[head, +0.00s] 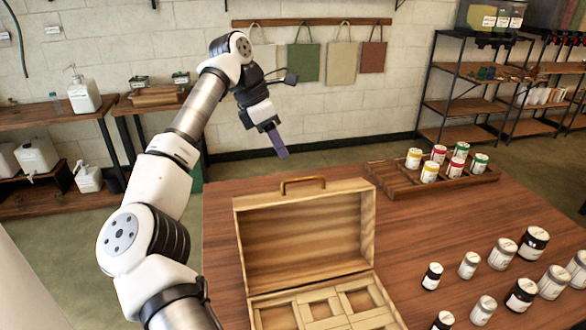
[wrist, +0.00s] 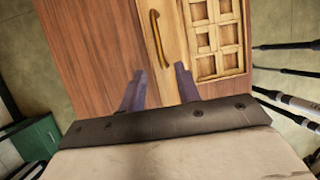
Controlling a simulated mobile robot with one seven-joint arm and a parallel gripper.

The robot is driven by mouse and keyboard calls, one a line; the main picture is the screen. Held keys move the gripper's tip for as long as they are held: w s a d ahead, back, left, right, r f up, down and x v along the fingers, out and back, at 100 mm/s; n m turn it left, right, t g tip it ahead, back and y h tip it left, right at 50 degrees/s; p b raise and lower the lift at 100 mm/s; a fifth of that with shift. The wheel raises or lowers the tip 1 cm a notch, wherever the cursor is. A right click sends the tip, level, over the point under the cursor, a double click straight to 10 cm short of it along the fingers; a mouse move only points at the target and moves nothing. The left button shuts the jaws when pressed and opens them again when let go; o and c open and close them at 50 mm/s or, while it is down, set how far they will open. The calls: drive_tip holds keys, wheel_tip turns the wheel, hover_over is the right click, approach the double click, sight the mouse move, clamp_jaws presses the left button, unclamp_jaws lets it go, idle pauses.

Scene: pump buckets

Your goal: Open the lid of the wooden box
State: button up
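The wooden box (head: 320,309) stands on the table with its lid (head: 305,235) raised about upright. Its divided inside shows at the bottom of the head view. A brass-coloured handle (head: 303,184) sits on the lid's top edge. In the wrist view the handle (wrist: 158,40) lies ahead of my fingers, and the compartments (wrist: 216,38) show to its right. My gripper (head: 279,146) is in the air beyond and above the lid, apart from the handle. Its two purple fingers stand apart with nothing between them, as the wrist view shows (wrist: 160,83).
A wooden tray (head: 398,184) with several paint-like jars lies at the table's far right. Several black-lidded and white jars (head: 502,254) stand right of the box. Side tables (head: 45,118) with bottles and a shelf rack (head: 468,105) line the back wall.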

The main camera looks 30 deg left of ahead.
drive_tip(key=p+x, duration=0.1)
drive_tip(key=x, duration=0.7)
drive_tip(key=shift+w+p, duration=0.1)
drive_tip(key=shift+p, duration=0.25)
drive_tip(key=shift+c, duration=0.2)
clamp_jaws()
